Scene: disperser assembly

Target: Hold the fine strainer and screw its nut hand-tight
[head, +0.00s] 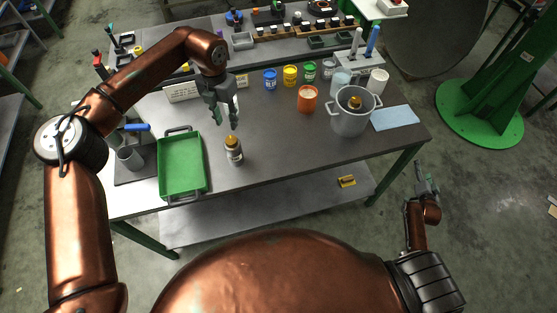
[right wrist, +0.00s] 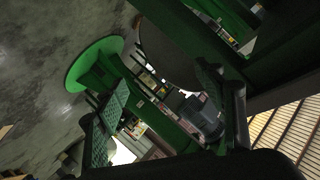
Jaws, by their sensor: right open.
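A small grey cylinder with a brass-yellow top (head: 233,150) stands upright on the grey table near its front edge; it looks like the fine strainer with its nut, though it is too small to be sure. My left gripper (head: 226,120) points down just above it, with its fingers apart and nothing seen between them. A gap shows between the fingertips and the brass top. My right gripper (head: 428,187) is off the table's right side, far from the cylinder. In the right wrist view its fingers (right wrist: 172,115) are spread and empty.
A green tray (head: 181,166) lies left of the cylinder. A grey pot (head: 350,122) with a brass piece in it, an orange cup (head: 307,99) and a blue cloth (head: 396,118) are to the right. Several coloured jars line the back. The table between cylinder and pot is clear.

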